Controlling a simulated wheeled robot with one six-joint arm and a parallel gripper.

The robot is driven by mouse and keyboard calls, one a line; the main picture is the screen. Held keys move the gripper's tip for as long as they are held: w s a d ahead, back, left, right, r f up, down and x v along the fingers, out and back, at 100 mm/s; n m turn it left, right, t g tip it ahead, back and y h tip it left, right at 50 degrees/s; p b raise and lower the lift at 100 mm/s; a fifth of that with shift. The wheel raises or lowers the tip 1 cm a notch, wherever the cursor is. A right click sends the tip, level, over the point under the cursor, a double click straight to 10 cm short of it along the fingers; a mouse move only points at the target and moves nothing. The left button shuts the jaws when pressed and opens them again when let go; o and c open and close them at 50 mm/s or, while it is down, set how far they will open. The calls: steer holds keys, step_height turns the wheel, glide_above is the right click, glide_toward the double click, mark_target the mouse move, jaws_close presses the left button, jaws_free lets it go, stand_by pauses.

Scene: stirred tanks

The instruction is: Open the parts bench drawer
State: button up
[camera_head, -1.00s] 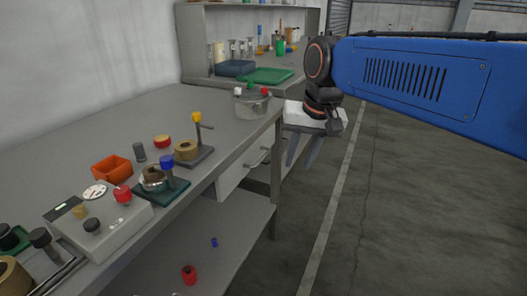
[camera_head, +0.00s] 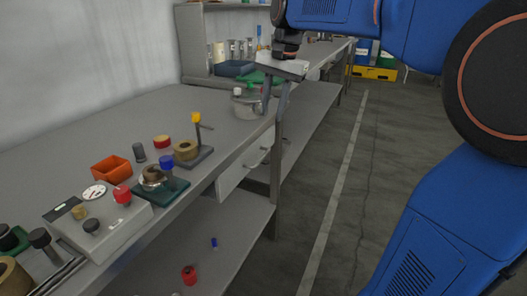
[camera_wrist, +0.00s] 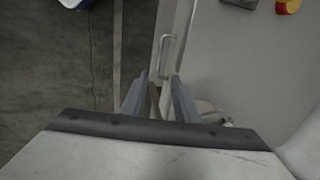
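The parts bench drawer (camera_head: 231,181) is a light grey front under the bench top, near its right end, and looks shut. Its bar handle (camera_head: 257,158) stands out from the front. My gripper (camera_head: 274,112) is above and beyond the handle in the head view, at the bench's far right corner, with its fingers pointing down. In the wrist view the two fingers (camera_wrist: 160,80) are apart with nothing between them. A pale looped bar, apparently the drawer handle (camera_wrist: 164,55), shows ahead of the fingertips, apart from them.
A metal pot (camera_head: 246,105) stands on the bench corner, close to my gripper in the head view. Several small fixtures and an orange bin (camera_head: 111,169) cover the near bench top. A lower shelf (camera_head: 225,245) lies below. The floor to the right is clear.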

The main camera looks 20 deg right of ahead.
mark_target(262, 157)
steer(key=f, duration=0.5)
steer(key=w+a+f, duration=0.1)
steer(key=f, duration=0.4)
steer(key=w+a+f, duration=0.1)
steer(key=f, duration=0.4)
steer(key=shift+c, duration=0.3)
jaws_close()
